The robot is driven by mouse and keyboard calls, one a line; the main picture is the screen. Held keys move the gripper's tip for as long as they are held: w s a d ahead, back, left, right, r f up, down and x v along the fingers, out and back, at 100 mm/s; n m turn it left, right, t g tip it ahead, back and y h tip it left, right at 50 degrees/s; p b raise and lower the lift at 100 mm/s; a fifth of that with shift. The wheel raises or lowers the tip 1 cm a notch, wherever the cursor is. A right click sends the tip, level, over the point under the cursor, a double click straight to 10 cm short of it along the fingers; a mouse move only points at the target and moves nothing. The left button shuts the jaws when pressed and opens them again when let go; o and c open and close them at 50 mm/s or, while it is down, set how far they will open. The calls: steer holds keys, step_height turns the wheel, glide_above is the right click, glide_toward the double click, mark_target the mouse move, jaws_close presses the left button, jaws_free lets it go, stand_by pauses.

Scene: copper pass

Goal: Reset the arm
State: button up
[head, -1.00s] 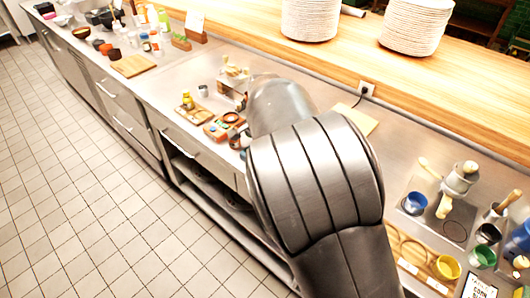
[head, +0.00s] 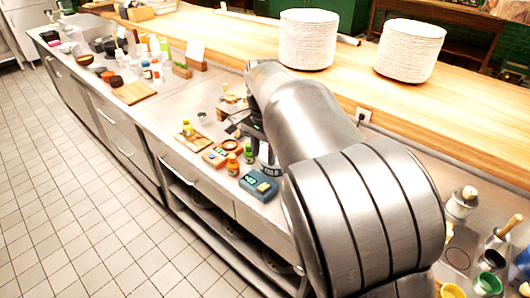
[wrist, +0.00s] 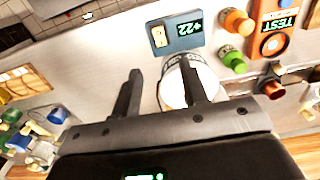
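My gripper (wrist: 160,66) is open in the wrist view, its two dark fingers apart. A white canister (wrist: 173,92) lies behind and beside the right finger; no object is visibly gripped, and I cannot tell whether the finger touches the canister. In the head view my arm reaches over the steel counter from the lower right. The gripper (head: 247,127) hangs over the counter, partly hidden behind the arm links.
A blue device with a display (head: 259,185) stands at the counter's front edge, near orange (head: 232,166) and green (head: 249,154) bottles. Plate stacks (head: 306,40) stand on the wooden shelf. Cups and utensils crowd the right end. The tiled floor at left is clear.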

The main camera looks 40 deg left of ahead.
steer(key=w+d+r+y, duration=0.1)
steer(key=w+d+r, duration=0.15)
steer(key=d, duration=0.45)
steer(key=w+d+r, duration=0.2)
steer(key=w+d, duration=0.1)
steer(key=d, duration=0.4)
steer(key=w+d+r+y, duration=0.1)
steer(key=w+d+r, duration=0.15)
steer(key=d, duration=0.45)
steer(key=s+d+r+t, duration=0.2)
steer(key=d, duration=1.3)
steer(key=s+d+f+t+h, duration=0.1)
steer(key=s+d+f, duration=0.1)
steer(key=s+d, duration=0.5)
steer(key=s+d+f+t+h, duration=0.1)
steer(key=s+d+f+t, duration=0.1)
steer(key=s+d, duration=0.4)
steer(key=d, duration=0.5)
steer(key=shift+s+d+f+t, duration=0.15)
steer(key=shift+s+f+t, duration=0.05)
steer(key=shift+s+t, duration=0.15)
